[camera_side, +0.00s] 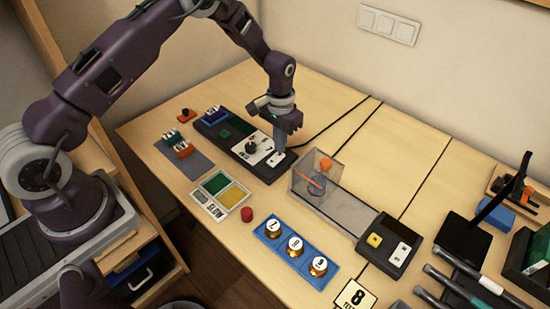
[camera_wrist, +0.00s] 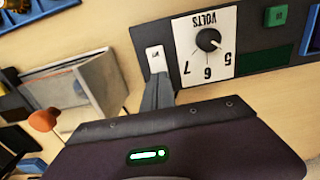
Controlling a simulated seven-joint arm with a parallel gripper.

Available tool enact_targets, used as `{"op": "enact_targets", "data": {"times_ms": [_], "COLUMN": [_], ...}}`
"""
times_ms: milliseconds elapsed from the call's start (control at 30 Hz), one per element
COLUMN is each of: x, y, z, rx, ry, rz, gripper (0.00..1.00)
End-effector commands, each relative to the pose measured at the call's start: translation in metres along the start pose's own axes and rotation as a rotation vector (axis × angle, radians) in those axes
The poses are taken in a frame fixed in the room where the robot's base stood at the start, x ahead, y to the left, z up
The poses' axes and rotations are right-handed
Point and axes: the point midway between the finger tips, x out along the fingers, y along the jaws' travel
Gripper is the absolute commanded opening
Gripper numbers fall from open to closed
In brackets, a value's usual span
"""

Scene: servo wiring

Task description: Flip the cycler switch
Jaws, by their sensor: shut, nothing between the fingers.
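A long dark box (camera_side: 228,134) has a white VOLTS dial plate (camera_side: 258,148) and a small white rocker switch (camera_side: 275,158) at its right end. In the wrist view the switch (camera_wrist: 155,57) is beside the dial plate (camera_wrist: 205,45). My gripper (camera_side: 280,152) is shut and empty, pointing down over this switch end. In the wrist view its fingertips (camera_wrist: 158,88) are right at the switch's edge; I cannot tell whether they touch. A second dark box (camera_side: 375,256) has a yellow button and another white switch (camera_side: 400,254). No cycler label is readable.
A clear-walled chamber (camera_side: 350,214) with an orange-topped piece stands just right of my gripper. Black cables run behind.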

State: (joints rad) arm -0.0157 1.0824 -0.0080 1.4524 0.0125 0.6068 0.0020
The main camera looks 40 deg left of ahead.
Motion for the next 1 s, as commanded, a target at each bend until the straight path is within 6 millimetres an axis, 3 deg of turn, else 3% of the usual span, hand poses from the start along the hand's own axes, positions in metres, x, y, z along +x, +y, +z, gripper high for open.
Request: {"op": "enact_targets", "data": {"times_ms": [1000], "x": [0.012], "y": [0.000], "z": [0.000], "rx": [0.000], "ry": [0.000], "rz": [0.000], "gripper": [0.00]}}
